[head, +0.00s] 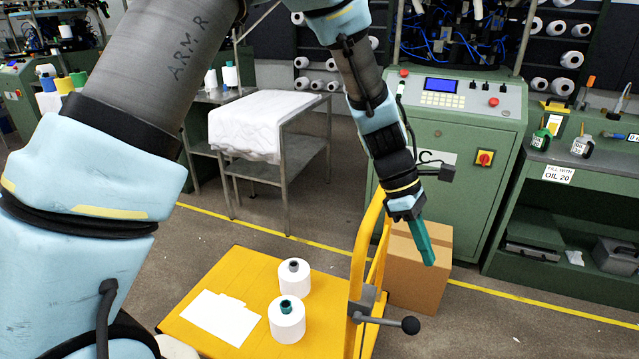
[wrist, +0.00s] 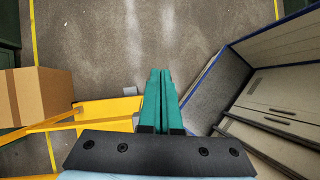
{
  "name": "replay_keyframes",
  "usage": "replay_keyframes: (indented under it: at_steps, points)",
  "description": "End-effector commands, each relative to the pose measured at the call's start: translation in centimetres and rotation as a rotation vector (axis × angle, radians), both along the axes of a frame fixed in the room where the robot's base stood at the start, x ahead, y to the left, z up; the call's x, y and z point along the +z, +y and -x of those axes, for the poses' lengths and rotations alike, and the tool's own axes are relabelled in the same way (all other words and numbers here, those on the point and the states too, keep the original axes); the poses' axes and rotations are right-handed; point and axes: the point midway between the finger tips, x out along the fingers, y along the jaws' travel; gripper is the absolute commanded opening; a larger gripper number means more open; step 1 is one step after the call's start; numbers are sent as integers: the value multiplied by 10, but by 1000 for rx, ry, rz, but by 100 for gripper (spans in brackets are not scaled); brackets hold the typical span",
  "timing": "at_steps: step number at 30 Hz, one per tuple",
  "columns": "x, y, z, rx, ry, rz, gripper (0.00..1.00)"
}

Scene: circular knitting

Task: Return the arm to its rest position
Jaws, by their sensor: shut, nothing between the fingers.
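My gripper (head: 424,243) has teal fingers and hangs from my light-blue and grey arm, pointing down in the head view. It is to the right of the yellow cart's handle frame, in front of a cardboard box. In the wrist view my gripper (wrist: 161,72) shows its two fingers side by side, pressed together, with nothing between them. The grey floor lies below and beyond the fingertips. No contact between the fingers and any object shows.
A yellow cart (head: 238,265) carries white yarn cones (head: 287,322) and a white sheet. The cardboard box (head: 415,275) stands behind my gripper. A green machine (head: 450,150) and a green bench (head: 560,215) stand beyond. A blue-edged open container (wrist: 270,45) is right in the wrist view.

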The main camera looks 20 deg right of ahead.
Motion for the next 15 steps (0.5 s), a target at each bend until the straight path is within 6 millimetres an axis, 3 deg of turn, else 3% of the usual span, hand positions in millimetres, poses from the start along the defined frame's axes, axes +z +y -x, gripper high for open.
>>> replay_keyframes:
  at_steps: [5,8,11,15]
  points:
    - [1,6,-9,-3,-15,6,0]
    - [6,27,-37,-25,-71,25,0]
    - [14,68,-80,-74,-167,49,0]
    - [29,150,-140,-180,-331,64,0]
